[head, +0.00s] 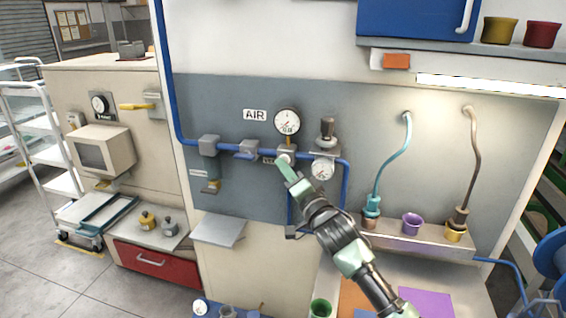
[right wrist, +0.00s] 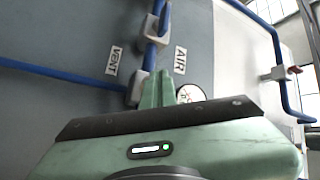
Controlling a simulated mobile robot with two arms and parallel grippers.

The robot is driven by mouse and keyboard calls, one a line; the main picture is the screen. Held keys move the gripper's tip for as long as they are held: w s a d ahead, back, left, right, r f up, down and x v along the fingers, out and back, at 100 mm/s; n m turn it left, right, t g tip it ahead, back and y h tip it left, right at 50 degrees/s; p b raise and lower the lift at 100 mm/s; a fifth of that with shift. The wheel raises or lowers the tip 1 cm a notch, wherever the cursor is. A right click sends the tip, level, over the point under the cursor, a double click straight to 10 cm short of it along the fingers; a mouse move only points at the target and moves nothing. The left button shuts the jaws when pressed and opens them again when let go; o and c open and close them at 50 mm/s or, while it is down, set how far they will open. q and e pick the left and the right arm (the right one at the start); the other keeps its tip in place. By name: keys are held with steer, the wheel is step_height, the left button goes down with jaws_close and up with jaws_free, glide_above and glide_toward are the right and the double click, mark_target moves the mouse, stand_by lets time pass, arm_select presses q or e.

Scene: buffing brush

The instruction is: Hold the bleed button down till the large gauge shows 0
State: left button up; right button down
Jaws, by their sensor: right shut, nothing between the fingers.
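The large gauge (head: 287,121) is a round white dial with a dark rim on the grey wall panel, right of the AIR sign (head: 255,115). Its needle is too small to read surely. Below it a grey block (head: 287,150) sits on the blue pipe. My right gripper (head: 283,163) is shut and empty, its green fingertips at the front of this block. The bleed button is not clearly visible; the fingertips cover that spot. In the right wrist view the shut fingers (right wrist: 158,88) overlap the block (right wrist: 138,88), and I cannot tell whether they touch it. My left gripper is not in view.
A smaller gauge (head: 323,169) with a dark knob (head: 328,130) above it is close right of my gripper. Blue pipe (head: 225,147) runs along the panel. A ledge with cups (head: 412,223) is farther right. A grey shelf (head: 219,230) juts out below left.

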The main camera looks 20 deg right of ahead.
steer(key=shift+s, duration=0.1)
steer(key=shift+s+a+p, duration=0.35)
steer(key=shift+s+a, duration=0.1)
steer(key=shift+s, duration=0.2)
steer(key=shift+a, duration=0.1)
steer(key=s+a, duration=0.1)
steer(key=s+p, duration=0.1)
steer(key=s+a+p, duration=0.1)
steer(key=s, duration=0.1)
steer(key=shift+a, duration=0.35)
